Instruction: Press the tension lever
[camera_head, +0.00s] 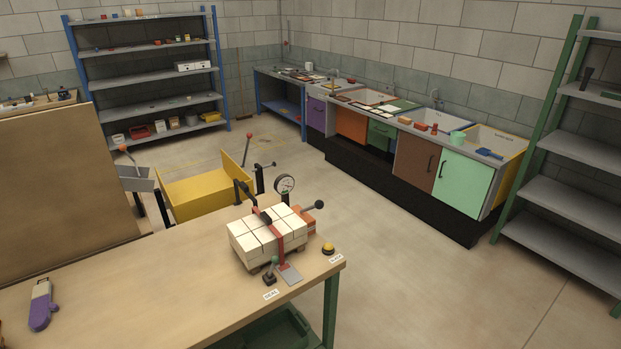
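A stack of white bricks (256,240) sits on a small dark pallet at the right end of the wooden workbench (160,290). A red strap (279,240) runs over the stack. A black ball-ended lever (314,206) sticks out at the stack's right rear, beside an orange-brown block (306,217). A round dial gauge (285,184) stands behind the stack. A small lever with a green knob (271,268) stands in front, near a label (270,295). I cannot tell for sure which lever is the tension lever. Neither of my grippers is in view.
A yellow button (328,248) and a grey plate (290,275) lie near the bench's right edge. A purple-handled tool (41,306) lies at the left. A yellow cart (195,192) stands behind the bench. The middle of the bench is clear.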

